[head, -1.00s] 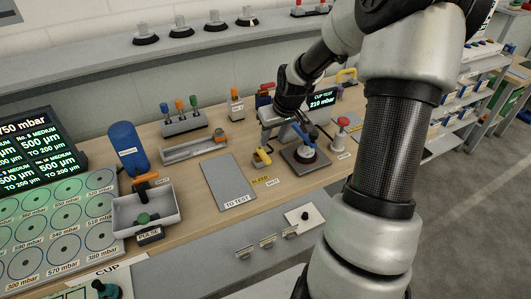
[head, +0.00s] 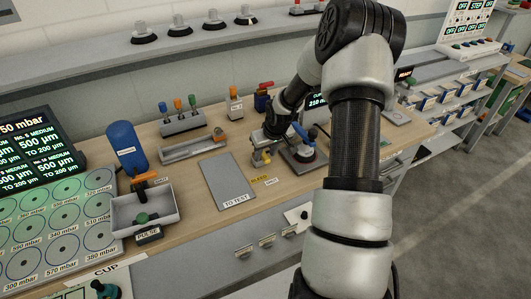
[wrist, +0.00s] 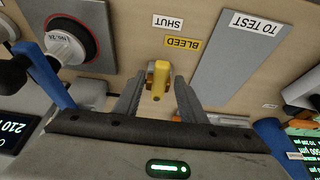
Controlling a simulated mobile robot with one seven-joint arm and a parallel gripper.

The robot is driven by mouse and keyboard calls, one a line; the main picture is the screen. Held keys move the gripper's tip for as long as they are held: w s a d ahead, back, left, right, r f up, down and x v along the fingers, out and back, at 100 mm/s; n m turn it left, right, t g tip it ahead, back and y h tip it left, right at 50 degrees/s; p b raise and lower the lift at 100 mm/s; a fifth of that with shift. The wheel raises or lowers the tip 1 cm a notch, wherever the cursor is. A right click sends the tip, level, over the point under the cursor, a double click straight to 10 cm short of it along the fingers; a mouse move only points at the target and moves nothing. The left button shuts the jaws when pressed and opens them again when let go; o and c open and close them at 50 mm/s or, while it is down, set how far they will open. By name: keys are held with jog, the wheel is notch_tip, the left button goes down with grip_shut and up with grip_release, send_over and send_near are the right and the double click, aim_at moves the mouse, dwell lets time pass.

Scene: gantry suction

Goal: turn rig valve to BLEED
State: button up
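The rig valve has a yellow handle (head: 262,157) at the left of the cup test rig on the bench. In the wrist view the yellow handle (wrist: 159,76) shows between the two fingertips. My gripper (wrist: 159,82) is open, with one finger on each side of the handle and gaps visible. I cannot tell whether a finger touches it. A yellow BLEED label (wrist: 182,43) and a white SHUT label (wrist: 168,22) lie on the bench beyond the handle. In the head view my gripper (head: 268,146) is over the valve and partly hides it.
The test rig with its blue lever (head: 301,132) and dark base stands close to the right of my gripper. A grey TO TEST plate (head: 228,180) lies to the left. A grey tray (head: 194,147) is behind that plate. The bench front is mostly clear.

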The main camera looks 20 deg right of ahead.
grip_shut()
